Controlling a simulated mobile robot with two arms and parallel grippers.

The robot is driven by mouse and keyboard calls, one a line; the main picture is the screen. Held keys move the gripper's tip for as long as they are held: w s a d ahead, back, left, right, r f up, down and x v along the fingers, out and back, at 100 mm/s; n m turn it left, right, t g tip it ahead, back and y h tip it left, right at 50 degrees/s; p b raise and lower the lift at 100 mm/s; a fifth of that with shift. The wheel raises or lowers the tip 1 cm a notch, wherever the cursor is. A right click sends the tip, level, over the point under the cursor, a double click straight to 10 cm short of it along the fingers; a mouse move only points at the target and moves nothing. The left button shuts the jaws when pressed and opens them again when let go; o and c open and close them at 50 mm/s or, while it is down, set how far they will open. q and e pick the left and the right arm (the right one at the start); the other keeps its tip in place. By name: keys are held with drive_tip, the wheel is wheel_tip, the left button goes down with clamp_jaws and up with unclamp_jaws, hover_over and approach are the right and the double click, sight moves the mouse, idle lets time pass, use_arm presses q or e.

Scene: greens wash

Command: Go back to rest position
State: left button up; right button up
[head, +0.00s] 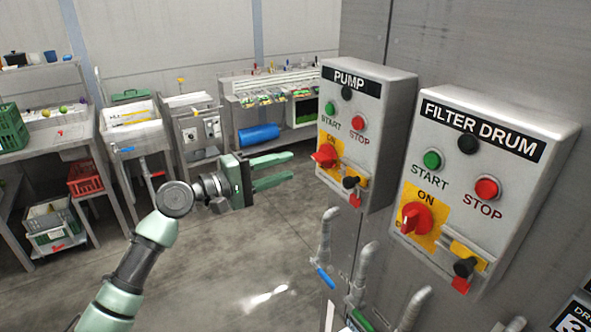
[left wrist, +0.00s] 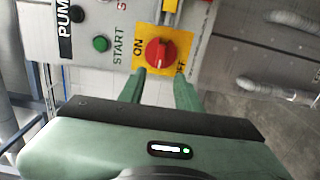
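My left gripper (head: 272,171) is at the middle of the head view, its two green fingers apart and pointing right toward the pump box. Nothing shows between the fingers. In the left wrist view the gripper (left wrist: 160,88) points at the red rotary switch (left wrist: 158,52) of the pump box, with a finger on either side of the line to it. Whether it touches the switch is hard to tell; in the head view a gap shows between the fingertips and the box (head: 362,130). My right gripper is not in view.
The filter drum box (head: 480,180) is on the wall to the right of the pump box. Pipes with a blue handle (head: 324,278) and a green handle (head: 362,320) stand below. Benches with crates (head: 85,178) line the back left. The floor between is open.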

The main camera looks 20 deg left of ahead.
use_arm(q)
drive_tip(key=shift+s+a, duration=0.15)
drive_tip(key=shift+s, duration=0.1)
drive_tip(key=shift+f, duration=0.1)
